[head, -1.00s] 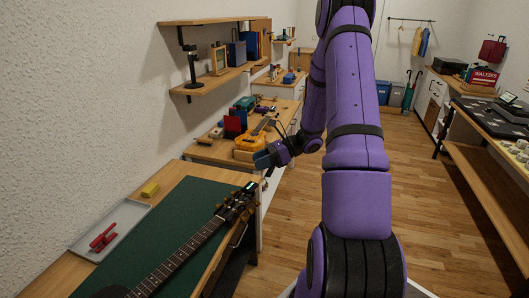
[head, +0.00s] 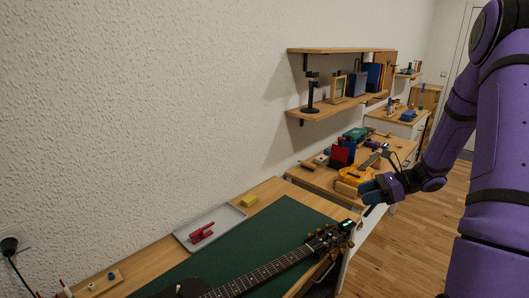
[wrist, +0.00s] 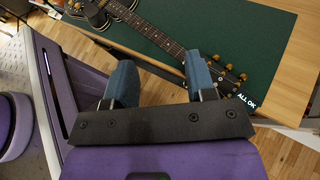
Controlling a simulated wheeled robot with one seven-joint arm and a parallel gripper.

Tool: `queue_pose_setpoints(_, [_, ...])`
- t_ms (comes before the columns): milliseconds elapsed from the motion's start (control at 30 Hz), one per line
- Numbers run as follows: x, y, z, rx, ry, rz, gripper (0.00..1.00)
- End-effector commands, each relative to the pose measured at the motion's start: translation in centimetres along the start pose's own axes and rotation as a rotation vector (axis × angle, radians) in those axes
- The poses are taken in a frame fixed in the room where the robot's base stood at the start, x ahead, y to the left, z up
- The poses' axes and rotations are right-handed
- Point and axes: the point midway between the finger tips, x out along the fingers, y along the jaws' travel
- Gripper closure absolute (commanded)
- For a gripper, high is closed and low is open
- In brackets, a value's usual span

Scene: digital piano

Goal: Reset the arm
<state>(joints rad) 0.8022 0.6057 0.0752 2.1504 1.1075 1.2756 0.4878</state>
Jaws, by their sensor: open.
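My purple arm (head: 495,150) rises on the right side of the head view, with its elbow high and its forearm folded down. My gripper (head: 372,190) is in front of the far workbench, beyond the guitar's headstock. In the wrist view my gripper (wrist: 160,78) shows two blue fingers spread apart with nothing between them. Below the fingers in that view lie the green mat (wrist: 262,40) and the neck of a dark guitar (wrist: 150,32). The fingers touch nothing that I can make out.
The guitar (head: 250,277) lies on a green mat (head: 225,258) on the near bench. A grey tray (head: 185,232) holds a red tool (head: 202,232); a yellow block (head: 249,201) is beside it. A yellow instrument (head: 355,172) lies on the far bench. Wooden floor (head: 385,250) is clear at right.

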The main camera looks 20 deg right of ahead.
Motion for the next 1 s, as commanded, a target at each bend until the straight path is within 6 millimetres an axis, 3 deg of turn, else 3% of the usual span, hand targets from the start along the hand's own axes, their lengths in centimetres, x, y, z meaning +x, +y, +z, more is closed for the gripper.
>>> queue_pose_setpoints(133, [0.2,0.4,0.7,-0.027,0.017,0.015,0.49])
queue_pose_setpoints(267, [0.8,1.8,3.2,-0.128,0.08,0.066,0.49])
queue_pose_setpoints(600, [2.5,8.6,11.2,-0.551,0.326,0.274,0.49])
queue_pose_setpoints(1000, [2.4,17.3,17.5,-1.075,0.588,0.481,0.49])
